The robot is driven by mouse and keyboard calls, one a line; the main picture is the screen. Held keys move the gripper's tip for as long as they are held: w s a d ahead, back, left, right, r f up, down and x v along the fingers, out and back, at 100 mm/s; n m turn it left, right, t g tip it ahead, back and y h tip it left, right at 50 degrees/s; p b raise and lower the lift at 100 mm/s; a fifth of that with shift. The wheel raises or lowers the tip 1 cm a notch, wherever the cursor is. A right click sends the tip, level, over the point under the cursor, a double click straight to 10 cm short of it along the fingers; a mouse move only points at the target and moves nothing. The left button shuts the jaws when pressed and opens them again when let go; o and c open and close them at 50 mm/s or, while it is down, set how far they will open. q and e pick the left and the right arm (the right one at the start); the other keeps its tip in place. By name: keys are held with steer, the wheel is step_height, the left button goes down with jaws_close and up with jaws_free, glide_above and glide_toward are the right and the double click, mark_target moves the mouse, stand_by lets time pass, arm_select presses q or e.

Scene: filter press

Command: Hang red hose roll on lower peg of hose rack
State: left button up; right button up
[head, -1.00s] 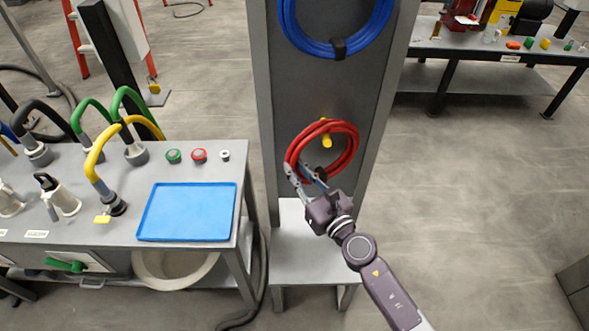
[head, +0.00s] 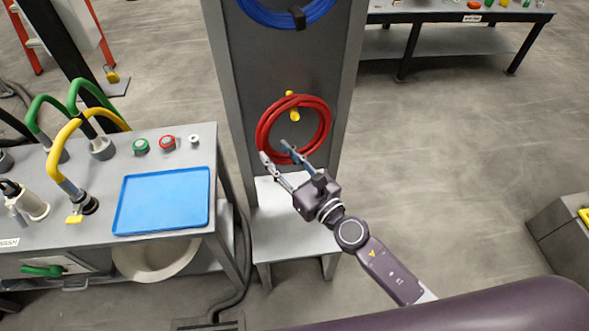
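The red hose roll (head: 327,131) is a coiled ring at the lower part of the grey hose rack (head: 348,70). The yellow lower peg (head: 294,114) shows inside the ring just below its top, with a little yellow also above the hose, so the roll appears to hang on it. My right gripper (head: 275,151) is at the roll's lower left. Its fingers are spread apart, one tip over the hose's edge and one over the ring's inside; contact cannot be told. My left gripper is out of view.
A blue hose roll (head: 290,20) hangs higher on the rack. At left stands a bench (head: 225,188) with a blue tray (head: 163,201) and several curved hoses. A low grey shelf (head: 300,230) is under the rolls. Open floor (head: 450,180) lies to the right.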

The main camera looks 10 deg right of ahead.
steer(key=v, duration=0.8)
steer(key=w+d+f+m+g+h, duration=0.1)
steer(key=d+f+m+h, duration=0.3)
steer(key=f, duration=0.4)
steer(key=d+f+m+g+h, duration=0.1)
steer(key=d+f+m, duration=0.3)
steer(key=f+m, duration=0.3)
steer(key=s+d+f+m+g+h, duration=0.2)
steer(key=s+d+f+m, duration=0.15)
steer(key=f, duration=0.55)
steer(key=s+d+f+m+g+h, duration=0.1)
steer(key=s+d+f+m+g, duration=0.25)
steer(key=f, duration=0.55)
steer(key=s+d+f+m+g+h, duration=0.1)
steer(key=s+d+f+m+g, duration=0.25)
steer(key=s+f+m, duration=0.9)
steer(key=s+a+f+m+g, duration=0.1)
steer(key=s+f+m, duration=0.3)
steer(key=s, duration=0.7)
steer(key=s+a+f+m+g, duration=0.1)
steer(key=s+f+m, duration=0.3)
steer(key=s, duration=0.7)
steer(key=shift+a+m+g, duration=0.25)
steer(key=shift+m+g, duration=0.2)
steer(key=shift+g, duration=0.45)
steer(key=shift+s, duration=0.1)
steer(key=shift+a, duration=0.1)
